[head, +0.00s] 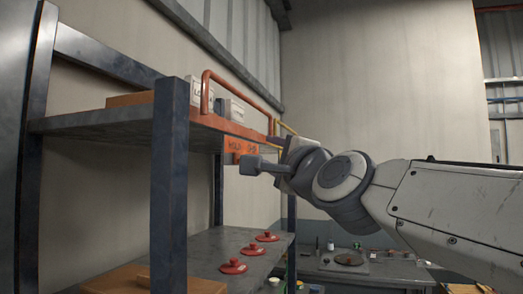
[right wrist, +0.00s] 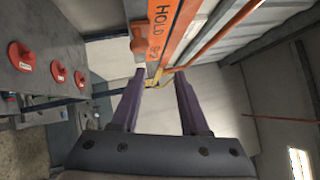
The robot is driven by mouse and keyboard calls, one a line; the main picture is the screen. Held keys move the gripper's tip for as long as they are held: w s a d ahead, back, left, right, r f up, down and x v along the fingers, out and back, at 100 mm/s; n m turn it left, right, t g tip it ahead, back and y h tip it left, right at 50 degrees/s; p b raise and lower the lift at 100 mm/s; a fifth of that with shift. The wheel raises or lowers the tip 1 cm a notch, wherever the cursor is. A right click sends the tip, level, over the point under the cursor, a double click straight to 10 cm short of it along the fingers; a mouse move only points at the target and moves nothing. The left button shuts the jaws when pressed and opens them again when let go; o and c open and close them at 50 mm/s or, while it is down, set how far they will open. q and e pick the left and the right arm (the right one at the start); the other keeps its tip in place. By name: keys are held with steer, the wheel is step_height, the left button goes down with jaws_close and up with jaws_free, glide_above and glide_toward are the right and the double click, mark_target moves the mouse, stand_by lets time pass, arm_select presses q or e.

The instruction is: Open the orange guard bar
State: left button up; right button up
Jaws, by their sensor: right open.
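The orange guard bar (head: 238,92) is a bent tube standing above the front edge of the upper shelf. It also shows as an orange tube in the right wrist view (right wrist: 213,38). An orange strip (right wrist: 163,35) with "HOLD" lettering runs along the shelf edge, and an orange label plate (head: 238,146) hangs there in the head view. My right gripper (head: 250,165) is just in front of and below the shelf edge. In the right wrist view its two fingers (right wrist: 160,82) are apart with nothing held between them. My left gripper is out of view.
The rack's dark blue post (head: 170,190) stands left of my gripper. White labelled boxes (head: 231,109) sit behind the bar on the upper shelf (head: 125,122). Several red-topped items (head: 233,266) are on the lower shelf. A bench (head: 375,270) stands behind.

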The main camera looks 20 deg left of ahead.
mark_target(247, 101)
steer(key=s+r+m+t+y, duration=0.1)
steer(key=s+r+m+y, duration=0.2)
steer(key=r, duration=0.5)
steer(key=shift+h, duration=0.6)
steer(key=p+x, duration=0.1)
steer(key=x, duration=0.2)
steer(key=p+x, duration=0.2)
steer(key=x, duration=0.1)
steer(key=p+x, duration=0.2)
steer(key=shift+a+r, duration=0.25)
steer(key=shift+a, duration=0.35)
steer(key=shift+w+a, duration=0.3)
jaws_close()
steer(key=shift+f, duration=0.1)
